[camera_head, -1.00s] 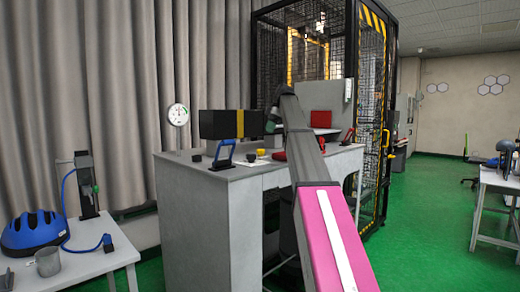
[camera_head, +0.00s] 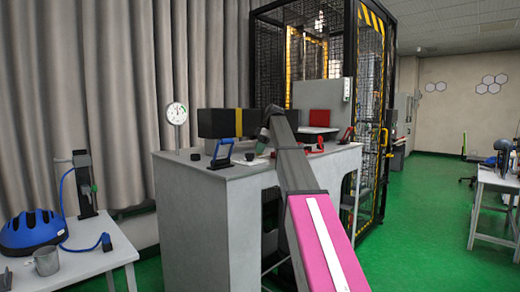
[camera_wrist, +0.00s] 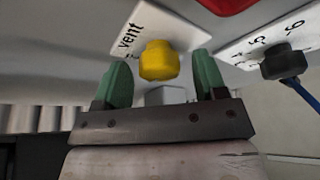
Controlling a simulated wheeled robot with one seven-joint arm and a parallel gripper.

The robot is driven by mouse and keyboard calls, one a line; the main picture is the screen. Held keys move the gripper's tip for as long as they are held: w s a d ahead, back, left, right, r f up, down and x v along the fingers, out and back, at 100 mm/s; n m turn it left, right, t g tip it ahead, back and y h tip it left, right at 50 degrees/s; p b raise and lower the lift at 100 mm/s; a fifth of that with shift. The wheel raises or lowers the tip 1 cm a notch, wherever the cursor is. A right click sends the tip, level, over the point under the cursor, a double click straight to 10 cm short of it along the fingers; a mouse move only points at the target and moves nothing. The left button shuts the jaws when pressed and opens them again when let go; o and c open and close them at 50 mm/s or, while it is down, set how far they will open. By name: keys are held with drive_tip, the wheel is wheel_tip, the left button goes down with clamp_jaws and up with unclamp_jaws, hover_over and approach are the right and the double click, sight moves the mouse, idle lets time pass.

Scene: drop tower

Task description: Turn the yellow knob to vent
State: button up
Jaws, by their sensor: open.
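The yellow knob (camera_wrist: 159,61) shows in the wrist view, just beyond and between my fingertips. A white label plate (camera_wrist: 143,32) beside it reads "vent". My gripper (camera_wrist: 163,82) is open, with one green finger on each side of the knob's near edge; I cannot tell whether either finger touches it. In the head view my gripper (camera_head: 268,138) is over the grey bench, partly hidden by my arm, and the yellow knob is hidden there.
A black knob (camera_wrist: 283,62) with a blue cable sits on a numbered plate (camera_wrist: 272,38) to the right. The grey bench (camera_head: 200,180) carries a black box (camera_head: 215,124), a dial gauge (camera_head: 176,113) and a blue clamp (camera_head: 221,152). A mesh cage (camera_head: 335,70) stands behind.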

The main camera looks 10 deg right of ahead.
drive_tip(key=c, duration=0.9)
drive_tip(key=shift+m, duration=0.3)
drive_tip(key=m, duration=0.2)
drive_tip(key=m+t, duration=0.1)
drive_tip(key=shift+s+m+t+h, duration=0.15)
drive_tip(key=shift+m+t+h, duration=0.15)
drive_tip(key=shift+m, duration=0.1)
drive_tip(key=m+t+h, duration=0.1)
drive_tip(key=m, duration=0.3)
drive_tip(key=shift+a+m, duration=0.1)
drive_tip(key=shift+m, duration=0.2)
drive_tip(key=m+h, duration=0.1)
drive_tip(key=m, duration=0.1)
drive_tip(key=m+t, duration=0.1)
drive_tip(key=m, duration=0.1)
drive_tip(key=shift+a+h, duration=0.1)
drive_tip(key=shift+h, duration=0.3)
drive_tip(key=shift+m+h, duration=0.9)
drive_tip(key=shift+m, duration=1.6)
